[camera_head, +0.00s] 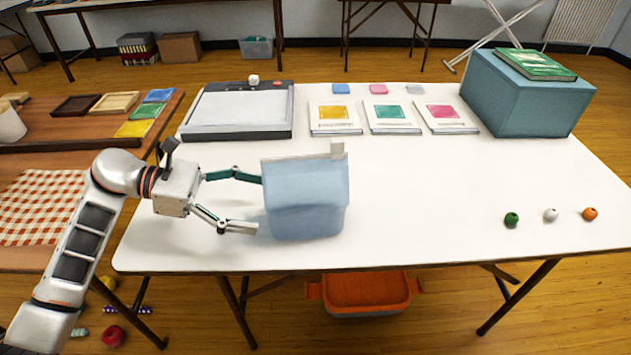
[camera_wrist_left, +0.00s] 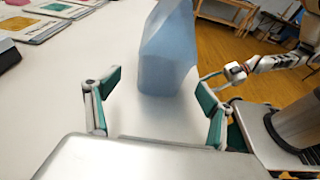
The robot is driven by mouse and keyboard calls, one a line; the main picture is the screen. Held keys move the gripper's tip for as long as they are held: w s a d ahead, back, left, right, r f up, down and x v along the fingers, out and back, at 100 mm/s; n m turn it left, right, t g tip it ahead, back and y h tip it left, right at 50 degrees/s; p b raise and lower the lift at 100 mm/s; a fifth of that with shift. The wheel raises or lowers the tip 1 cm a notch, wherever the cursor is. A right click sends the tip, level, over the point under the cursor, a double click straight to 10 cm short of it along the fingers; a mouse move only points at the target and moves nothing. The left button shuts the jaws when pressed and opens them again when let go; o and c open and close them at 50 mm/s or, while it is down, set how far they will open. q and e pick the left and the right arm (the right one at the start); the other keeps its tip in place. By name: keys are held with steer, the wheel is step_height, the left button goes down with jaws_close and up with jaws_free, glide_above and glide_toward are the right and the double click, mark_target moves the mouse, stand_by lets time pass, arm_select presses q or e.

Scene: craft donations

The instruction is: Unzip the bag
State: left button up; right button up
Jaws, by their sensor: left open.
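The bag (camera_head: 305,200) is a pale blue, translucent pouch standing upright on the white table. A whitish strip (camera_head: 298,157) runs along its top edge, with a small pale block (camera_head: 337,148) at the right end. My left gripper (camera_head: 257,204) is open and empty at the bag's left side. One fingertip is by the upper left edge and the other is low in front; I cannot tell whether they touch. In the left wrist view the bag (camera_wrist_left: 168,60) stands ahead, between and beyond the spread fingers. My right gripper (camera_wrist_left: 232,74) shows small at the right there; its jaws are unclear.
Behind the bag are a light pad (camera_head: 238,110), three booklets (camera_head: 391,118) and a teal box (camera_head: 530,95) with a green book (camera_head: 536,64). Several beads (camera_head: 550,215) lie at the right. The table (camera_head: 430,190) is clear between bag and beads. An orange bin (camera_head: 365,292) is below.

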mark_target(300, 210)
arm_select(q)
steer(key=shift+d+f, duration=0.1)
steer(key=shift+d, duration=0.35)
steer(key=x, duration=0.7)
steer(key=shift+d+f, duration=0.15)
steer(key=shift+f, duration=0.05)
steer(key=shift+x, duration=0.8)
arm_select(e)
steer(key=shift+s+a, duration=0.1)
arm_select(q)
steer(key=shift+r, duration=0.15)
steer(key=shift+c, duration=0.4)
arm_select(e)
steer(key=shift+f, duration=0.1)
